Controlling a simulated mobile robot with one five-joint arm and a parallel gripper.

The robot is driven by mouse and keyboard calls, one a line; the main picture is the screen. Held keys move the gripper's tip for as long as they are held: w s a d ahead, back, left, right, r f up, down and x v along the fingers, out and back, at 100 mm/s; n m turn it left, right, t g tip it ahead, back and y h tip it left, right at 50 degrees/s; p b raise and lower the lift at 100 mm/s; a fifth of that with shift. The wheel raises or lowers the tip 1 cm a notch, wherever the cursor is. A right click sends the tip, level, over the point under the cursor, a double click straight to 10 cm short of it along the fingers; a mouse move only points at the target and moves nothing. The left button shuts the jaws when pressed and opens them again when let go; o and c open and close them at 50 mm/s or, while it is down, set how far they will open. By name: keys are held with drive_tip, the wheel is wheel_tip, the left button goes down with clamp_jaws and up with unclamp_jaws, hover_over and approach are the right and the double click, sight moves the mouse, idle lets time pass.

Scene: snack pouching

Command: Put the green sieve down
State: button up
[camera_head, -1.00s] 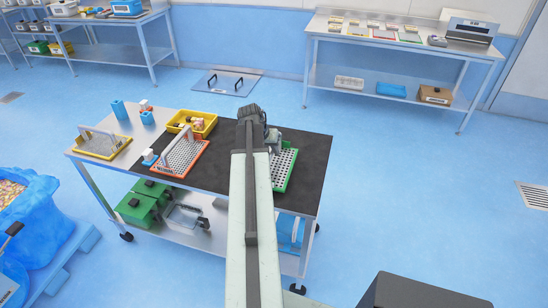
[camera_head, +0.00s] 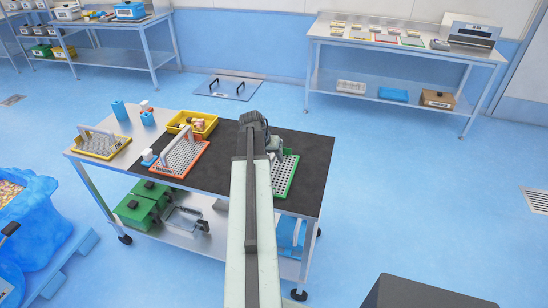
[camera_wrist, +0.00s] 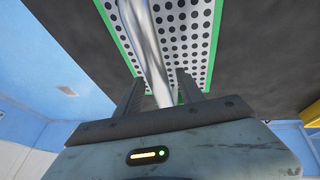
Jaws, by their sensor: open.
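The green sieve (camera_head: 285,178) lies flat on the black mat of the cart, partly hidden behind my arm in the head view. In the wrist view its perforated plate and green rim (camera_wrist: 214,45) fill the top middle. Its metal handle (camera_wrist: 150,50) runs down between the two fingers of my gripper (camera_wrist: 156,85). The fingers stand apart, one on each side of the handle, so my gripper is open around it. The fingertips are hidden from the head view by my arm.
On the same cart are an orange sieve (camera_head: 178,158), a yellow sieve (camera_head: 100,145), a yellow bin (camera_head: 193,124) and blue cups (camera_head: 119,110). The black mat (camera_head: 313,160) is bare right of the green sieve. Green boxes (camera_head: 140,203) sit on the lower shelf.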

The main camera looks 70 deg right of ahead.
drive_tip(key=p+v, duration=1.1)
drive_tip(key=v, duration=0.1)
drive_tip(key=w+a+f+n+t+y, duration=0.2)
drive_tip(key=w+a+n, duration=0.7)
drive_tip(key=w+a, duration=1.9)
drive_tip(key=w+a+n+y, duration=0.1)
drive_tip(key=a+n, duration=0.7)
drive_tip(key=a, duration=2.5)
drive_tip(key=shift+a+y, duration=0.35)
drive_tip(key=shift+y, duration=0.45)
